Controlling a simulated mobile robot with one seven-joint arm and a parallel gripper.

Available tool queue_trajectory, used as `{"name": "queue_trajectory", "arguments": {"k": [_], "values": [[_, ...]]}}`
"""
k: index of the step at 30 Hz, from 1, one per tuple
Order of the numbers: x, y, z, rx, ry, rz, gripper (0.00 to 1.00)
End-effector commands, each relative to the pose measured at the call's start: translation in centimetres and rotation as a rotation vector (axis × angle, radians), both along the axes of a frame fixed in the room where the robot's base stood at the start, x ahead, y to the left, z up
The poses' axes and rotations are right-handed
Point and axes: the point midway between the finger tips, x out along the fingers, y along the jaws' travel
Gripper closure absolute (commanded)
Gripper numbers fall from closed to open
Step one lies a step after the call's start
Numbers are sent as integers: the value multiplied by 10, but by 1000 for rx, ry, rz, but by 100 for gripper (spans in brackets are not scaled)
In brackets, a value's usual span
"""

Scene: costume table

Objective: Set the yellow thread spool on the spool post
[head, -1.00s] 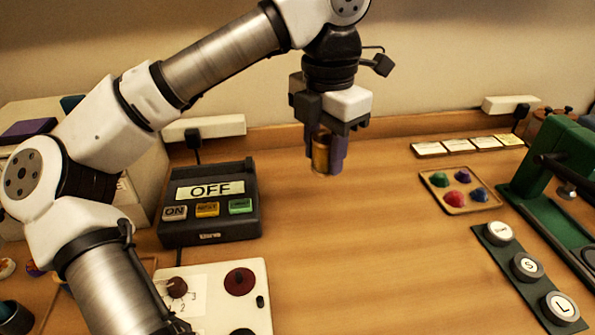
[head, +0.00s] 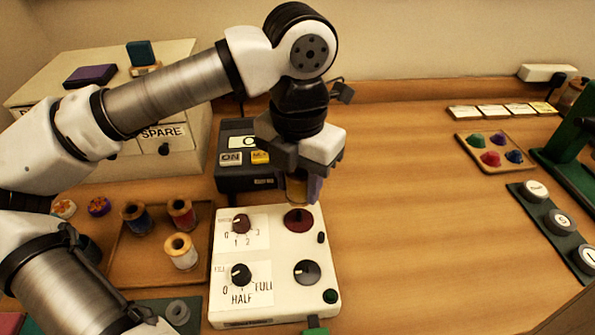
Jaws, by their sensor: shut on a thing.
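My gripper (head: 301,190) is shut on the yellow thread spool (head: 296,189), which hangs upright between the fingers. Only part of the spool shows; the fingers hide the rest. The spool is in front of the black box and just above, in the picture, the dark red disc (head: 298,220) on the white control panel (head: 265,215). I cannot tell how high it is above the panel. I cannot pick out the spool post with certainty.
A wooden tray (head: 120,262) at left holds blue, red and cream spools. A black box (head: 233,184) with buttons stands behind the panel. A gem tray (head: 470,152) and a green board with round buttons (head: 540,195) lie right. The middle of the table is clear.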

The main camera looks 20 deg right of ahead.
Motion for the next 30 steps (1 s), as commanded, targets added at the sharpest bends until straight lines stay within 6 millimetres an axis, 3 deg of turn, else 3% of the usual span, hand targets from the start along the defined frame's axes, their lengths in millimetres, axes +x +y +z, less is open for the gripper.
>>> {"name": "queue_trajectory", "arguments": {"k": [13,30], "values": [[0,0,-45,0,0,-2,85],[0,0,-49,0,0,-2,85]]}}
